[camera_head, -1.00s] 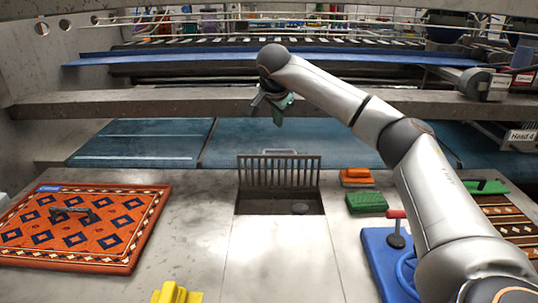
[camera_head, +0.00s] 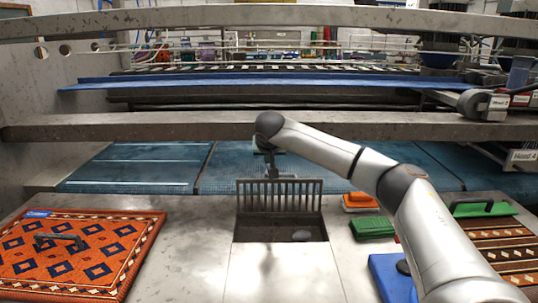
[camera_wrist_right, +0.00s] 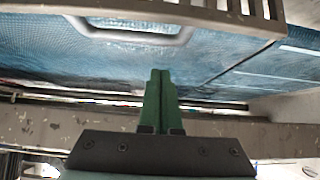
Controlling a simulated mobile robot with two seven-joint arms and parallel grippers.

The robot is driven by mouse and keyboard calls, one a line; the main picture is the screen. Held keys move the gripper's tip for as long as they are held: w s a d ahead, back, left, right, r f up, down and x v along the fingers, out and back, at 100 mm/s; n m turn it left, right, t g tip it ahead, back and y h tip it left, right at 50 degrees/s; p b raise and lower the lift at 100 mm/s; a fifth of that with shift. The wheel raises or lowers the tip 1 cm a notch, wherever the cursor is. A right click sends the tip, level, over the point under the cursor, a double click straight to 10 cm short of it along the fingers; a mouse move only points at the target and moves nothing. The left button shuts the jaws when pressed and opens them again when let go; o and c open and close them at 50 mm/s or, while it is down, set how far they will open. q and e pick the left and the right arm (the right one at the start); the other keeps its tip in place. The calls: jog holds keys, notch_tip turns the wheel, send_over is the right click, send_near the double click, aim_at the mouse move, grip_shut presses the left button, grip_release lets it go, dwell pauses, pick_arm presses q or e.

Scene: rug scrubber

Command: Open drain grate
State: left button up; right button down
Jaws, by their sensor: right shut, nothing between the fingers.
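The metal drain grate (camera_head: 293,196) stands upright on its edge at the back of the rectangular drain opening (camera_head: 265,232). The opening is uncovered, with a dark round thing (camera_head: 301,235) inside. My right gripper (camera_head: 273,176) points down near the top edge of the grate and partly overlaps it in the head view; I cannot tell from there whether they touch. In the right wrist view, my green fingers (camera_wrist_right: 160,75) are shut together with nothing between them. Part of the barred grate (camera_wrist_right: 190,10) shows along the top there, apart from the fingers. My left gripper is not in view.
An orange patterned rug (camera_head: 110,235) with a dark handled tool (camera_head: 60,241) lies left. Orange (camera_head: 359,201) and green (camera_head: 372,227) brushes, a blue board (camera_head: 388,280) and a striped rug (camera_head: 508,248) are right. A grey beam (camera_head: 150,127) crosses behind.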

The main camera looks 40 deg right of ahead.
aim_at(279, 193)
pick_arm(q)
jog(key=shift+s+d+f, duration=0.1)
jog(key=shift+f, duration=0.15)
pick_arm(e)
jog(key=shift+s+a+f, duration=0.8)
jog(key=shift+s+f, duration=0.1)
jog(key=shift+s, duration=0.15)
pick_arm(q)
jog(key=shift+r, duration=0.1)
